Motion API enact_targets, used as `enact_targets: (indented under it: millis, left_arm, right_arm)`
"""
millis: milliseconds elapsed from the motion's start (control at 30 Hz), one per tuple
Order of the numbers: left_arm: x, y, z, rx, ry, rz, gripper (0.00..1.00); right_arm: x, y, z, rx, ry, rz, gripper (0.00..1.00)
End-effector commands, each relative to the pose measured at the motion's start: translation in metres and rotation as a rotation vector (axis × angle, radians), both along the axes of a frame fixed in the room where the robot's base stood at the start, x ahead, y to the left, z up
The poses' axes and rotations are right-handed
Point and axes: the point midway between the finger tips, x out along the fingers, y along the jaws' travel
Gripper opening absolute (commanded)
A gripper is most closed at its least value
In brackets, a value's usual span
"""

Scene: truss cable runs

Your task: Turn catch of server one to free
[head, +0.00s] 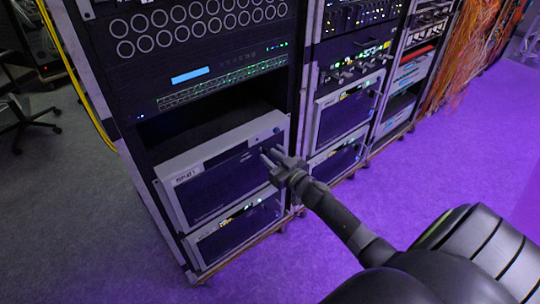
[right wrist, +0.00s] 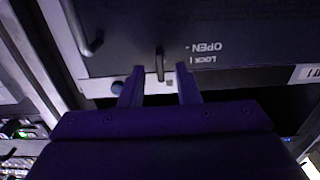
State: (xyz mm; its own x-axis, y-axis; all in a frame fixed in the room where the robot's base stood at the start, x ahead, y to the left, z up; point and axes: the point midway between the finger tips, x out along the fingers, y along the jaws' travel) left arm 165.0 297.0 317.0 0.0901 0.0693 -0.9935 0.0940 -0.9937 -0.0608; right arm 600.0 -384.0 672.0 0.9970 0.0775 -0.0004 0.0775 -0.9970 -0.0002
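Server one appears to be the silver-framed unit with a dark front and a white label (head: 185,178), low in the left rack; the label is too small to read surely. In the right wrist view its catch (right wrist: 160,63) is a small dark lever, standing upright in the picture beside the upside-down words OPEN and LOCK. I cannot tell which mark it is set to. My right gripper (head: 271,158) is at the right part of that front. Its fingers (right wrist: 159,82) are open, one either side of the catch, with a gap on both sides. My left gripper is not in view.
A dark curved handle (right wrist: 93,40) is left of the catch in the wrist view, with a round knob (right wrist: 117,87) below it. Another server (head: 235,232) sits beneath. A second rack (head: 340,110) stands to the right. The purple-lit floor (head: 450,160) is clear.

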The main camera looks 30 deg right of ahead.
Motion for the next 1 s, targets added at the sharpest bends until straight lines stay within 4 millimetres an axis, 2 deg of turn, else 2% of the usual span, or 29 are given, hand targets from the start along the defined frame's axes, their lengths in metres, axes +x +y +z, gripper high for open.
enact_targets:
  millis: [133, 400, 633, 1000]
  left_arm:
    - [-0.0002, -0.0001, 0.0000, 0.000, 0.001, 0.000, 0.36]
    - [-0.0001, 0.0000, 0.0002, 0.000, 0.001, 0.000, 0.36]
    - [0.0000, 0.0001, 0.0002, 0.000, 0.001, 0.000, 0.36]
    - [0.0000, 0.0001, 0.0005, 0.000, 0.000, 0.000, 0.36]
  right_arm:
    - [0.0078, 0.0008, 0.0000, 0.000, 0.000, 0.000, 0.29]
    - [0.0089, 0.0010, 0.0002, 0.000, 0.000, 0.001, 0.29]
    - [0.0087, 0.0009, 0.0001, 0.000, 0.000, 0.000, 0.01]
    - [0.0086, 0.0009, 0.0001, -0.021, -0.002, 0.000, 0.00]
